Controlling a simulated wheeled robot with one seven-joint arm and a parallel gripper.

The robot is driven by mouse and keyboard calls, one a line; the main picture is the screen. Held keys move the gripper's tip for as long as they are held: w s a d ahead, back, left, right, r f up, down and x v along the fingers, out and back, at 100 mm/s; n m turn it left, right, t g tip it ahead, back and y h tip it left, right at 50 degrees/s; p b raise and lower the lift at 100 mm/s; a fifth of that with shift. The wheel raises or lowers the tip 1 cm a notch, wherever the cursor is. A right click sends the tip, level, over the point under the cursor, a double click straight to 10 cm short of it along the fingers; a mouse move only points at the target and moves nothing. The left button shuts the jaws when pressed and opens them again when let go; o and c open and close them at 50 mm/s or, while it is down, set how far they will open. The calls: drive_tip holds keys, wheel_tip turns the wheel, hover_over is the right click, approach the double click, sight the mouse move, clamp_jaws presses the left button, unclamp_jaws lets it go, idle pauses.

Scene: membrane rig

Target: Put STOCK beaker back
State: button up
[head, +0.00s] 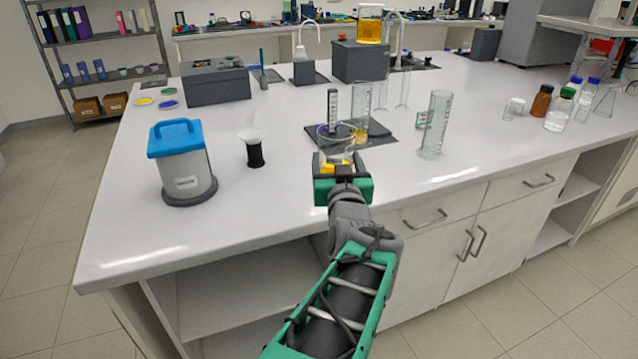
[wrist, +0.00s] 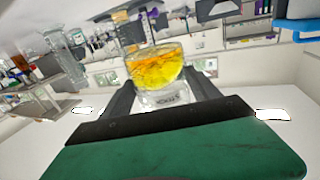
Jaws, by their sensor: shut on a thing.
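My gripper (head: 342,180) is shut on a small clear glass beaker (head: 335,143) with yellow-orange liquid in its bottom. Another beaker (head: 370,25) of yellow liquid stands on a dark grey block (head: 362,62) at the back.
A measuring cylinder (head: 434,125) stands right of the mat, and another (head: 361,100) on it. A black-based funnel-topped vessel (head: 254,152) and a blue-lidded canister (head: 182,165) stand to the left. Bottles (head: 560,110) stand at right. The front right tabletop is clear.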

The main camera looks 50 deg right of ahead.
drive_tip(key=w+d+f, duration=0.2)
drive_tip(key=w, duration=0.1)
drive_tip(key=w+d+f, duration=0.2)
drive_tip(key=w+f, duration=0.1)
drive_tip(key=w+d+f, duration=0.2)
drive_tip(key=w+f, duration=0.1)
drive_tip(key=w, duration=0.1)
drive_tip(key=shift+d+f+p, duration=0.1)
drive_tip(key=shift+f+p, duration=0.15)
drive_tip(key=shift+p, duration=0.1)
drive_tip(key=shift+w+d+f, duration=0.1)
drive_tip(key=shift+f, duration=0.15)
wheel_tip(320, 180, down, 3)
drive_tip(key=shift+w+d+f, duration=0.1)
drive_tip(key=shift+f, duration=0.05)
drive_tip(key=o, duration=1.3)
drive_tip(key=shift+f, duration=0.2)
drive_tip(key=o, duration=0.5)
drive_tip(key=shift+r, duration=0.1)
drive_tip(key=shift+c, duration=0.2)
